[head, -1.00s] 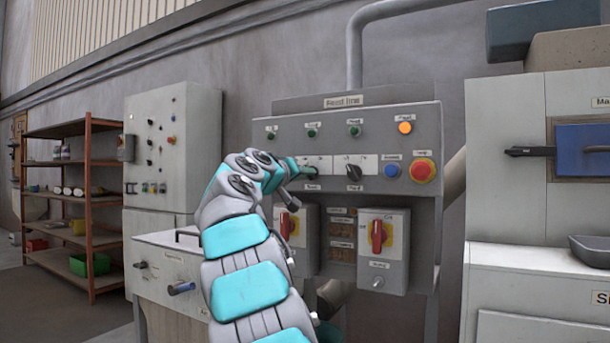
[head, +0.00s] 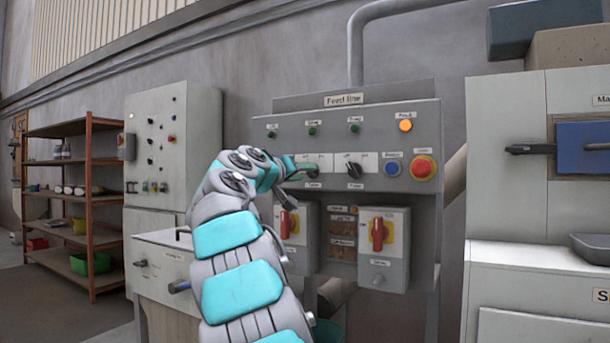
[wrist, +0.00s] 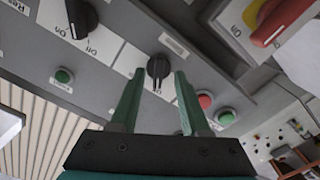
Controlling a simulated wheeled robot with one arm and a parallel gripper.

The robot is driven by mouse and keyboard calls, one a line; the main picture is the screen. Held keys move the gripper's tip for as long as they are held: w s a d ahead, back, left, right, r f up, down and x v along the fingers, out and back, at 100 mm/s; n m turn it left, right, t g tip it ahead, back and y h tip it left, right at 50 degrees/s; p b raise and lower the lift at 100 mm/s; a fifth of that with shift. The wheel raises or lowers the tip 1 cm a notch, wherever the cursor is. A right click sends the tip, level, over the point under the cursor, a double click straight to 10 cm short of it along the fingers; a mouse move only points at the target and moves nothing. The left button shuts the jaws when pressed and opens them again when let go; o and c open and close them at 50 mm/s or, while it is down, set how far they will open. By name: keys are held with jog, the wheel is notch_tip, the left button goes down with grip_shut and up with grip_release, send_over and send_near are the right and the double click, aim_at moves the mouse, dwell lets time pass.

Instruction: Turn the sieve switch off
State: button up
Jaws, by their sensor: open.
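The grey feed line panel (head: 350,115) carries two black selector knobs on white plates. The left knob (head: 312,168) is partly covered by my gripper (head: 296,182); the right knob (head: 354,169) stands clear. The small labels below them are too blurred to tell for sure which is the sieve switch. In the wrist view, one black knob (wrist: 158,68) lies between the tips of my gripper's green fingers (wrist: 159,78). The fingers are open, one to either side, with a visible gap around the knob. Its pale marks face down in that picture.
A blue button (head: 392,168), a red stop button (head: 423,168) and an orange lamp (head: 405,126) sit to the right. Two red rotary handles, left (head: 287,223) and right (head: 378,234), protrude below. A cabinet (head: 165,150) stands left.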

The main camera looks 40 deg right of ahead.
jog(key=b+v, duration=0.1)
jog(key=v, duration=0.5)
dwell(0.3)
